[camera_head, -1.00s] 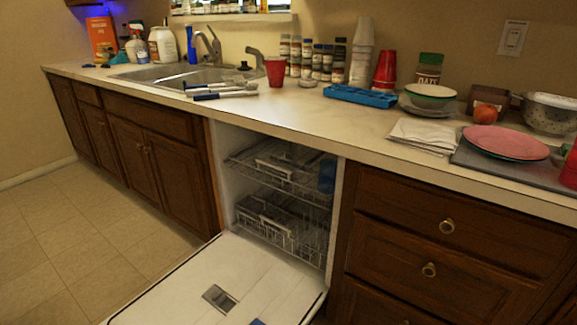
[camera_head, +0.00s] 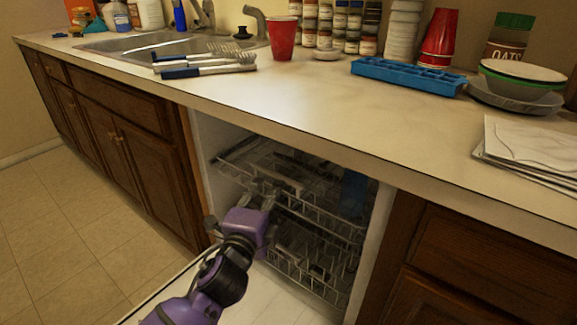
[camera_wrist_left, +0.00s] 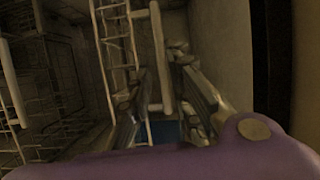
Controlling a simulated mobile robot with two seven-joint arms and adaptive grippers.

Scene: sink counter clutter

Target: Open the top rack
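The dishwasher is open under the counter, with its white door (camera_head: 275,296) folded down. The wire top rack (camera_head: 335,222) sits inside the cavity, and a lower rack (camera_head: 325,283) is below it. My purple left gripper (camera_head: 257,201) is at the front left of the top rack, over the door. In the left wrist view, its two fingers (camera_wrist_left: 158,85) are apart, with a pale rack bar (camera_wrist_left: 158,45) running between them. I cannot tell whether either finger touches the bar. My right gripper is in neither view.
The counter (camera_head: 330,110) overhangs the racks, with a red cup (camera_head: 283,38), blue tray (camera_head: 408,76) and brushes (camera_head: 210,66) on it. Cabinets flank the opening. The tiled floor (camera_head: 60,225) at left is clear.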

